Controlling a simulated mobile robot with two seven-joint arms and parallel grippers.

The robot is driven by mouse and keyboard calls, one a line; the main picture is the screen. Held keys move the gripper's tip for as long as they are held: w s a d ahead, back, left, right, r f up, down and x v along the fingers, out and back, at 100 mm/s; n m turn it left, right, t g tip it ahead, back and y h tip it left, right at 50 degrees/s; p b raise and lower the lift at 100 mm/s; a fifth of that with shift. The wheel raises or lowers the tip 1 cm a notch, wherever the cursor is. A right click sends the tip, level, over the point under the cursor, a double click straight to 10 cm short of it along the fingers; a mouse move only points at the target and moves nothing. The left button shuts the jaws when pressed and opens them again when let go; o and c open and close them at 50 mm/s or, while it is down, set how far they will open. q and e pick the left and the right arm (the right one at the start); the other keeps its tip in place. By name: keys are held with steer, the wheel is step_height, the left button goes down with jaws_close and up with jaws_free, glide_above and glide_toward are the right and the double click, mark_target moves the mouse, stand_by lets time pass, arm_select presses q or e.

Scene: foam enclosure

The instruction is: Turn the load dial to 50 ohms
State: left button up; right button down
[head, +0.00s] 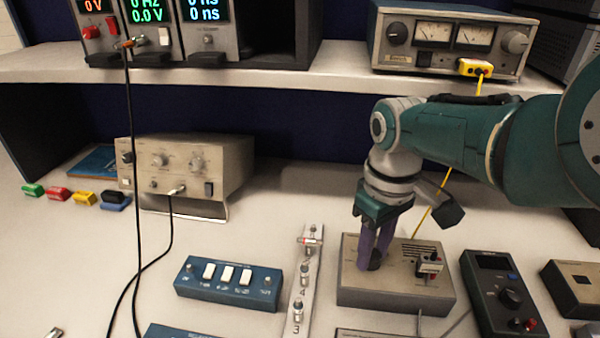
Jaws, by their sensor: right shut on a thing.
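A beige box (400,298) sits on the bench right of centre, with connectors and a cable on the right of its top face. My right gripper (374,250) reaches down from above with its purple fingers at the left part of that top face. It is shut on a dark round knob (374,266), which I take to be the load dial. The fingers cover most of the knob, so its pointer and the ohm marks cannot be read. My left gripper is not in view.
A blue switch box (228,284) and a metal strip with posts (304,280) stand left of the beige box. A dark meter (502,294) stands to its right. A beige instrument (186,172) is farther back. A shelf (290,62) with instruments runs above. Cables hang at left.

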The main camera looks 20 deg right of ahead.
mark_target(373, 254)
stand_by(0.6)
steer(key=c, duration=0.5)
jaws_free()
steer(key=shift+c, duration=0.2)
steer(key=shift+n, duration=0.3)
step_height(373, 254, up, 9)
steer(key=p, duration=0.6)
steer(key=shift+f, duration=0.1)
steer(key=shift+r+p, duration=0.3)
steer(key=shift+r, duration=0.3)
